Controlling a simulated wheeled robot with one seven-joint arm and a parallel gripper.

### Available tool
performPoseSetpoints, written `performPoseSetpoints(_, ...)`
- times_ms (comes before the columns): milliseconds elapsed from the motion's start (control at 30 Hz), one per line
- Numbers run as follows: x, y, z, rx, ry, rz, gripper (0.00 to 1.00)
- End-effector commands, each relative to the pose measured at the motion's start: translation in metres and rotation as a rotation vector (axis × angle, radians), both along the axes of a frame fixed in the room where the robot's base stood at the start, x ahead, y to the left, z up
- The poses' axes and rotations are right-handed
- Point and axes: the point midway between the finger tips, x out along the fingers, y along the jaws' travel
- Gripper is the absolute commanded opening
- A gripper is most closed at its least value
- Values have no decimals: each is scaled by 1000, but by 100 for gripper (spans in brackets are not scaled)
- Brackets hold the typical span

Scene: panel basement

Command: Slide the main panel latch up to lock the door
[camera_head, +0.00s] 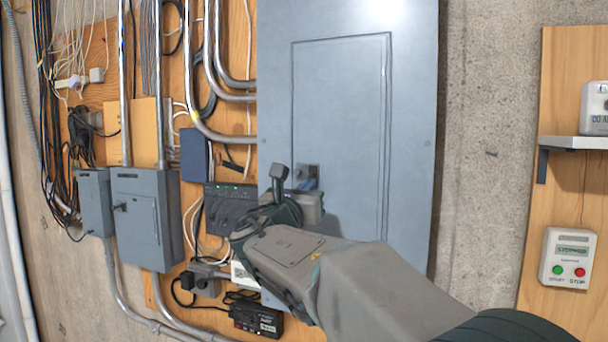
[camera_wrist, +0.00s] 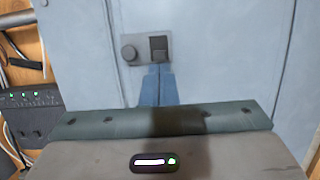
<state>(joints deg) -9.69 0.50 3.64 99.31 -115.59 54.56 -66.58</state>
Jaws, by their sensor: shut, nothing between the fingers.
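The main panel (camera_head: 270,60) is a tall grey-blue metal box on the wall, and its door (camera_head: 340,100) looks closed. The latch (camera_head: 301,169) is a small grey plate at the door's left edge. In the wrist view the latch plate (camera_wrist: 142,41) has a round knob on the left and a dark recessed slider (camera_wrist: 159,43) on the right. My gripper (camera_head: 310,184) is in front of the latch. Its blue fingers (camera_wrist: 157,70) are together and empty, with the tips at the slider's lower edge. I cannot tell whether they touch it.
Smaller grey boxes (camera_head: 146,222), conduits and cables fill the board on the left. A black device (camera_head: 228,208) with green lights is left of my gripper. Bare concrete lies right of the panel, then a start/stop box (camera_head: 567,257) and a shelf (camera_head: 578,142).

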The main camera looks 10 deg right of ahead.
Motion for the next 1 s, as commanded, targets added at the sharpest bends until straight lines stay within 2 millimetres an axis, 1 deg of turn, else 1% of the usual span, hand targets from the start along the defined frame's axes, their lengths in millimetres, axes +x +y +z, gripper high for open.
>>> performPoseSetpoints(767,0,0,13,-1,-1,0,0)
performPoseSetpoints(1000,0,0,11,0,0,0,0)
